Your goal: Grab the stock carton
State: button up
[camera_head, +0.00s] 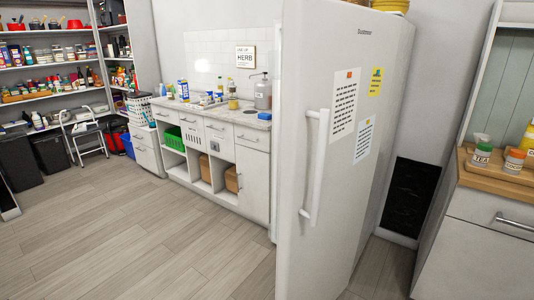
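No label for a stock carton is readable from here. An upright blue and white carton-like pack (183,89) stands at the back of the white counter. Two brown boxes sit in the open lower compartments below it, one on the left (204,164) and one on the right (231,180). I cannot tell which of these, if any, is the stock carton. My gripper is not in view.
A tall white fridge (330,170) stands close in front and hides the counter's right end. Full shelves (50,63), dark bins (18,160) and a step stool (84,136) are at left. The wood floor (145,235) is clear.

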aim_at(182, 85)
jog(key=i+j+u, duration=0.2)
jog(key=u, duration=0.4)
jog(key=i+j+u, duration=0.1)
jog(key=i+u, duration=0.5)
jog(key=i, duration=5.2)
jog(key=i+j+z, duration=0.15)
jog(key=i, duration=0.65)
